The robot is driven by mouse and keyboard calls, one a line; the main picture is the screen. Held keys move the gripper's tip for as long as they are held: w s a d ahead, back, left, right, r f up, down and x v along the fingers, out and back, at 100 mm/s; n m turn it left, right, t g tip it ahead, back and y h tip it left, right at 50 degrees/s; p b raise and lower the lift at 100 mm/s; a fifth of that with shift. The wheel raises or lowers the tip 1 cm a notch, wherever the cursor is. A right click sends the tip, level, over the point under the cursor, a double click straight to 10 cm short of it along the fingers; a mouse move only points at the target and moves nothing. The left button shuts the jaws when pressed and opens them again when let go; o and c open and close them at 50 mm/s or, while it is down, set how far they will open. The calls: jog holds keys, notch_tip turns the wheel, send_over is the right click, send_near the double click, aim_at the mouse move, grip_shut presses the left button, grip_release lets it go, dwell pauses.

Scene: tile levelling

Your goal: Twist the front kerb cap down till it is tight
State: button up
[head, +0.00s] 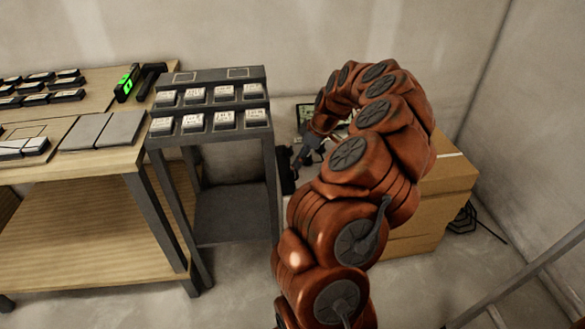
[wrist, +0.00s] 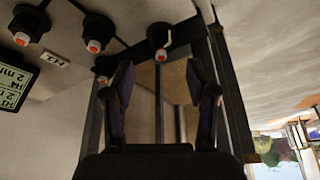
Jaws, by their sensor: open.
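Several dark round caps with orange-red centres show in the wrist view. One cap (wrist: 158,40) lies beyond the gap between my fingers, another cap (wrist: 97,32) is to its left, and a third cap (wrist: 104,68) is partly behind the left finger. A further cap (wrist: 30,25) is at the upper left. I cannot tell which is the front kerb cap. My gripper (wrist: 162,80) is open and holds nothing; its fingers are apart from the cap between them. In the head view my arm largely hides the work place, and no cap can be made out.
A display reading 2 mm (wrist: 16,78) is at the wrist view's left. In the head view, a dark stand (head: 235,210) with several labelled boxes is left of my arm. A wooden bench (head: 85,200) is farther left. Cardboard boxes (head: 450,185) stand right of my arm.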

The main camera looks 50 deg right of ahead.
aim_at(294, 169)
jog(key=x, duration=0.6)
jog(key=shift+w+a+f, duration=0.1)
jog(key=shift+a+f, duration=0.05)
grip_shut()
